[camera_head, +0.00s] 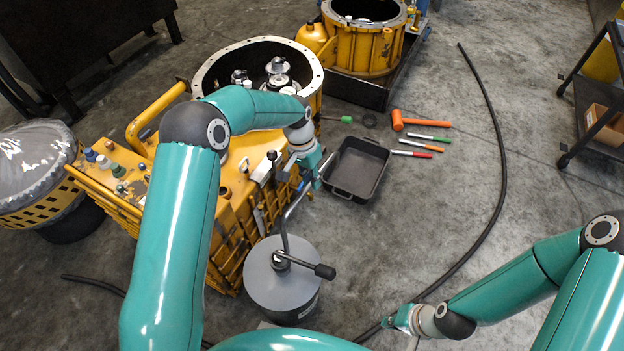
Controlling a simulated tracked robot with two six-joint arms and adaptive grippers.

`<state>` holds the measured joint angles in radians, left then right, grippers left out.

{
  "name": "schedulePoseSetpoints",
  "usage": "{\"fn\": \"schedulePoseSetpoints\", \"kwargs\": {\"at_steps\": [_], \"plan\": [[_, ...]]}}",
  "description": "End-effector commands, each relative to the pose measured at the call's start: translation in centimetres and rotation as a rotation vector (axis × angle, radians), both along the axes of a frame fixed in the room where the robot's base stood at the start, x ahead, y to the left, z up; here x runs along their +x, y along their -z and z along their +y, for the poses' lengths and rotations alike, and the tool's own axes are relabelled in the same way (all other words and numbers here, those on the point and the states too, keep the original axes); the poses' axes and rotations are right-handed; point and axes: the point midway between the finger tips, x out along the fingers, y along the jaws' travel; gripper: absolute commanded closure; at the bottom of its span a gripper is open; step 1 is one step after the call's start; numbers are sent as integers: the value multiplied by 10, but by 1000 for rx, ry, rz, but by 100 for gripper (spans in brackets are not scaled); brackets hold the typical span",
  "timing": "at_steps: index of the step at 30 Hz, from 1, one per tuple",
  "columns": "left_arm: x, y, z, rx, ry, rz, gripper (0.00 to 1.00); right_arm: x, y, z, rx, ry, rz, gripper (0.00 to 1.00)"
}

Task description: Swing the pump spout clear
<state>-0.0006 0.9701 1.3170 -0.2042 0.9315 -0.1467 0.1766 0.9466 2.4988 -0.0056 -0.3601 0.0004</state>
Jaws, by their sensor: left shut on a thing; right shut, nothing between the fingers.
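The pump (282,285) is a grey drum standing on the floor, with a dark-gripped lever (322,271) pointing right. Its thin grey spout (296,203) rises from the lid and slants up and right, its upper end between the yellow housing and the black tray. My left gripper (320,176) is shut on the spout near that upper end; the fingers are small and partly hidden. My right gripper (388,322) is shut and empty, low over the floor to the right of the drum.
A yellow transmission housing (233,215) stands just left of the drum. A black tray (357,168) lies right of my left gripper, with an orange mallet (422,123) and several coloured tools beyond.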

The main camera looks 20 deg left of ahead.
Motion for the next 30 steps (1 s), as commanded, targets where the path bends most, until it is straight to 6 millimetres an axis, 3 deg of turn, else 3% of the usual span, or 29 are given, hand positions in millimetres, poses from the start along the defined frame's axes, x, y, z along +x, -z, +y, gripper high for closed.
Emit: {"fn": "schedulePoseSetpoints", "kwargs": {"at_steps": [5, 6, 10, 22, 30], "plan": [[6, -3, -1, -5, -8, -23, 100, 0, 0, 0, 0, 0, 0, 100], [6, -3, -1, -5, -8, -23, 79, 0, 0, 0, 0, 0, 0, 100], [5, -2, -1, -3, -7, -19, 59, 0, 0, 0, 0, 0, 0, 100], [4, -7, 2, -2, -7, -14, 59, 0, -1, 0, 0, 0, 0, 100], [7, -48, 9, -2, -7, -19, 59, 0, -1, 0, 0, 0, 0, 100]]}}
